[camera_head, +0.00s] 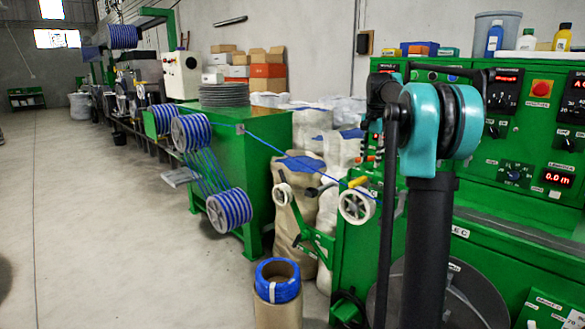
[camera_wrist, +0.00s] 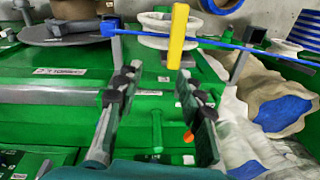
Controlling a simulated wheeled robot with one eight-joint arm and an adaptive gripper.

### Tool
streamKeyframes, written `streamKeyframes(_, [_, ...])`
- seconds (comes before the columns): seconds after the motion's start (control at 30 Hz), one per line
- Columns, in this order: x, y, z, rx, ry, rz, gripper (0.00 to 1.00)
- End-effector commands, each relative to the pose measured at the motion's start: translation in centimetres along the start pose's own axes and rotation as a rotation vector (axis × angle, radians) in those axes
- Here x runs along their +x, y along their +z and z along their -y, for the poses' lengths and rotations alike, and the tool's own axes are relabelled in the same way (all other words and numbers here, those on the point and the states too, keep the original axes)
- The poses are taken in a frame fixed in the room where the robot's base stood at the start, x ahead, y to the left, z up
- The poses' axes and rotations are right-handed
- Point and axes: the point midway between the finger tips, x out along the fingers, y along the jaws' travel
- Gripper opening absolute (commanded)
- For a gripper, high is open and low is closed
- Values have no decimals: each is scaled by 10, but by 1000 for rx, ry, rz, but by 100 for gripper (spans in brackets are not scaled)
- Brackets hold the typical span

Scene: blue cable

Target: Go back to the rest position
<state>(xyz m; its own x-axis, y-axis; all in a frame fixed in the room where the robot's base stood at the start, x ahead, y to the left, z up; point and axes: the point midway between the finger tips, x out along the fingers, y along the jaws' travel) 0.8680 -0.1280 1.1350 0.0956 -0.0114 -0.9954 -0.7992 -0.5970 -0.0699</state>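My gripper (camera_wrist: 157,72) is open in the wrist view, its two dark fingers apart with nothing held between them. Beyond the fingertips are a white pulley (camera_wrist: 150,41) and an upright yellow piece (camera_wrist: 178,36). The blue cable (camera_wrist: 225,44) runs across the top of that view past the pulley. In the head view the cable (camera_head: 290,158) slopes down from the green cabinet to the white pulley (camera_head: 347,208), near the yellow piece (camera_head: 358,181). My arm stands in the right foreground there, and my gripper cannot be made out clearly.
A green control machine (camera_head: 480,229) fills the right side, with bottles (camera_head: 494,40) on top. Sacks (camera_head: 300,215) stand behind the pulley. A cardboard drum with a blue roll (camera_head: 278,290) stands in front. The floor (camera_head: 90,230) at left is clear.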

Motion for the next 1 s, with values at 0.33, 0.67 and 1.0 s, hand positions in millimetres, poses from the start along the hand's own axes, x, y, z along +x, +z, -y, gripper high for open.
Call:
streamKeyframes(0.33, [92,109,-72,-351,-70,-78,38])
streamKeyframes(0.67, [204,241,-192,-715,-122,-179,38])
streamKeyframes(1.0, [265,313,-270,-914,-141,-245,38])
